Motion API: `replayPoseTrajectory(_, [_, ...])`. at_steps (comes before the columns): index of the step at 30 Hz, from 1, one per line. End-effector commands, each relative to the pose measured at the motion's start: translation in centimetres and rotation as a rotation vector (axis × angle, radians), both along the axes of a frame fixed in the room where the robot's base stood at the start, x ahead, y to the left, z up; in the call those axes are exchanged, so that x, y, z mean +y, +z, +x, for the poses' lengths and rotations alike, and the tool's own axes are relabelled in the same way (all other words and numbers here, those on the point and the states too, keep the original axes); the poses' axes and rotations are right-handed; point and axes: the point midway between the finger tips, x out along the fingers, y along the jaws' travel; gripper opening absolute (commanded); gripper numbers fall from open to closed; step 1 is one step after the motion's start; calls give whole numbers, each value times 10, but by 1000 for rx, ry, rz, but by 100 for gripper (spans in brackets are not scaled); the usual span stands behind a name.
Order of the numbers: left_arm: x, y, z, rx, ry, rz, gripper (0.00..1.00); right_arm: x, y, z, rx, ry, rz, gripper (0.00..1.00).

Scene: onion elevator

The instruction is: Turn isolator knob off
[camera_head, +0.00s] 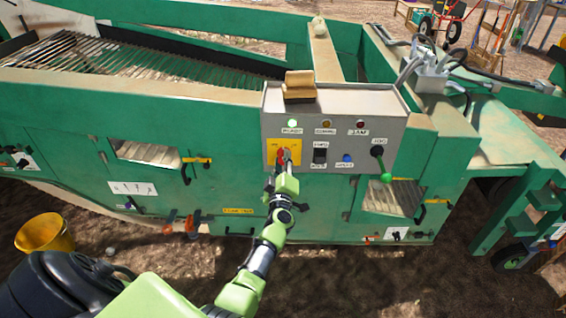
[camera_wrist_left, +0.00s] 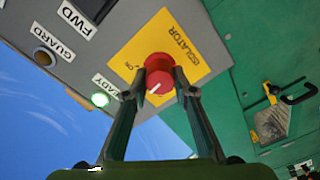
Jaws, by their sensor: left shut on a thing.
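The red isolator knob (camera_wrist_left: 160,78) sits on a yellow plate (camera_wrist_left: 196,50) marked ISOLATOR, with a white pointer line on its face. In the head view the yellow plate (camera_head: 271,146) is on the left of the grey control box (camera_head: 334,104), and the knob (camera_head: 283,153) is partly covered by my gripper. My left gripper (camera_wrist_left: 161,92) is shut on the knob, one finger on each side of it. It also shows in the head view (camera_head: 285,162). The green READY lamp (camera_head: 292,123) is lit. My right gripper is not in view.
The box also carries a black switch (camera_head: 320,156), a blue button (camera_head: 347,158) and a lever with a green ball (camera_head: 386,178). A wooden block (camera_head: 299,86) lies on top. Green machine panels surround the box. A yellow bucket (camera_head: 45,234) stands on the ground at left.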

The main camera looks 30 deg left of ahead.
Motion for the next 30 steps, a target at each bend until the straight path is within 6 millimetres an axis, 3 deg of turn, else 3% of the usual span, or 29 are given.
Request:
replayPoseTrajectory(15, [0,-4,-1,-235,0,-388,4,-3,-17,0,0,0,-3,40])
replayPoseTrajectory(30, [0,-4,-1,-337,0,-554,4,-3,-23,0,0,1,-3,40])
